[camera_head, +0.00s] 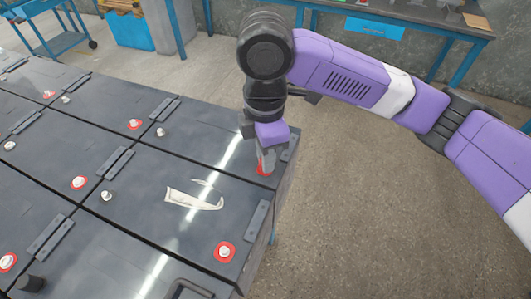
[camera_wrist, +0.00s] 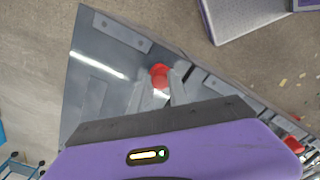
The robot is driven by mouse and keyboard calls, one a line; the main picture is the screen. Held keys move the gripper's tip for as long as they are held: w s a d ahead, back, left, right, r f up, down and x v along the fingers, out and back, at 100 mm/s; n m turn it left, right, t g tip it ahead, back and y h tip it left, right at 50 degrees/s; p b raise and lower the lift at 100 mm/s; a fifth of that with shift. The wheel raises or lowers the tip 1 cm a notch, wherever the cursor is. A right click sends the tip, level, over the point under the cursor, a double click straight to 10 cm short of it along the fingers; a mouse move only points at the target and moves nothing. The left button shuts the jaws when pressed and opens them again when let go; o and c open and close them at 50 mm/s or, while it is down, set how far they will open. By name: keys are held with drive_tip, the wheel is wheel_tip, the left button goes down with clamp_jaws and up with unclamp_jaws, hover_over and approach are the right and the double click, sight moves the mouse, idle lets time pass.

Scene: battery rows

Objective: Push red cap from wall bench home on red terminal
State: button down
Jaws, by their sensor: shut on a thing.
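My gripper (camera_head: 265,160) points down over the near-right corner of the back-right battery (camera_head: 200,132). Its fingers are shut on the red cap (camera_head: 264,171), whose lower part shows at the battery top. In the wrist view the cap (camera_wrist: 159,76) sits between the fingertips (camera_wrist: 162,85), above the dark battery lid. The red terminal at this spot is hidden by the cap and fingers, so I cannot tell how far down the cap sits.
Other batteries stand in rows, with bare posts on red rings (camera_head: 224,251) and plain posts (camera_head: 107,196). The wall bench (camera_head: 400,12) is at the back, a blue cart (camera_head: 55,40) at the back left. Floor on the right is clear.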

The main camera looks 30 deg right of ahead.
drive_tip(key=c, duration=1.2)
unclamp_jaws()
drive_tip(key=shift+o, duration=0.4)
drive_tip(key=o, duration=0.4)
drive_tip(key=shift+o, duration=0.2)
drive_tip(key=shift+r, duration=0.1)
drive_tip(key=shift+r+p, duration=3.25)
drive_tip(key=shift+r, duration=0.15)
